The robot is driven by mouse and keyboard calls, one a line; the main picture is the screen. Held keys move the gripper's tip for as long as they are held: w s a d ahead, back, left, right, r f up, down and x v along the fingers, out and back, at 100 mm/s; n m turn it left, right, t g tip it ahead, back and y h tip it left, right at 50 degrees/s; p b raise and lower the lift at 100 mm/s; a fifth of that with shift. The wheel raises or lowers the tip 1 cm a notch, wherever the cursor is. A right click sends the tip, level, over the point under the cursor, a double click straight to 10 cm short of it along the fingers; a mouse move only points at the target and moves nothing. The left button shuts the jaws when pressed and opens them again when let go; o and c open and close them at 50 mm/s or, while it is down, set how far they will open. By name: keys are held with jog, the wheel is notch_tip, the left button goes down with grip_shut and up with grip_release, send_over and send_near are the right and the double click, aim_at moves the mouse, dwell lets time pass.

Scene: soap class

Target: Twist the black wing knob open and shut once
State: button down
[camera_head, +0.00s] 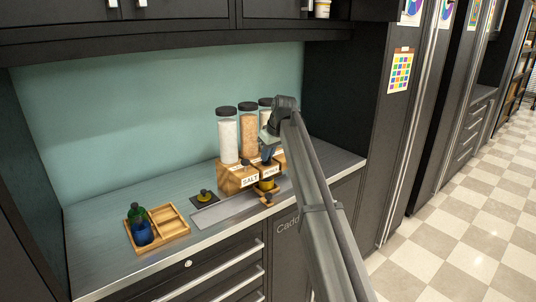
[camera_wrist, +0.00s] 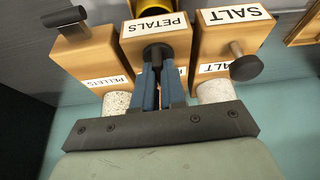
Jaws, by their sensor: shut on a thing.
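Three wooden dispensers stand side by side, labelled salt, petals and pellets. In the wrist view my gripper (camera_wrist: 160,88) has its blue fingers closed on the black knob (camera_wrist: 157,53) at the front of the petals dispenser (camera_wrist: 157,30). The fingers hide most of this knob, so its wing shape and turn angle are unclear. The salt dispenser (camera_wrist: 235,38) has a black knob (camera_wrist: 246,68) and the pellets dispenser (camera_wrist: 95,60) has a bar-shaped one (camera_wrist: 65,17); both are free. In the head view my gripper (camera_head: 266,158) is at the middle dispenser, partly hidden by my arm.
A yellow cup (camera_head: 266,185) is below the petals dispenser. A wooden tray (camera_head: 170,222) with a green and a blue bottle (camera_head: 141,232) is at the left. A small yellow-and-black item (camera_head: 204,196) sits on a dark pad. Cabinets (camera_head: 160,30) hang above the counter (camera_head: 100,215).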

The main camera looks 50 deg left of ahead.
jog(key=m+t, duration=0.1)
jog(key=m, duration=0.2)
jog(key=shift+s+m, duration=0.1)
jog(key=shift+m, duration=0.3)
jog(key=shift+s+m+t+h, duration=0.1)
jog(key=shift+m+t+h, duration=0.55)
jog(key=shift+m, duration=1.15)
jog(key=shift+t, duration=0.25)
jog(key=c, duration=1.2)
grip_release()
jog(key=v, duration=1.3)
jog(key=shift+d+r, duration=0.25)
jog(key=shift+r, duration=0.1)
jog(key=shift+s, duration=0.1)
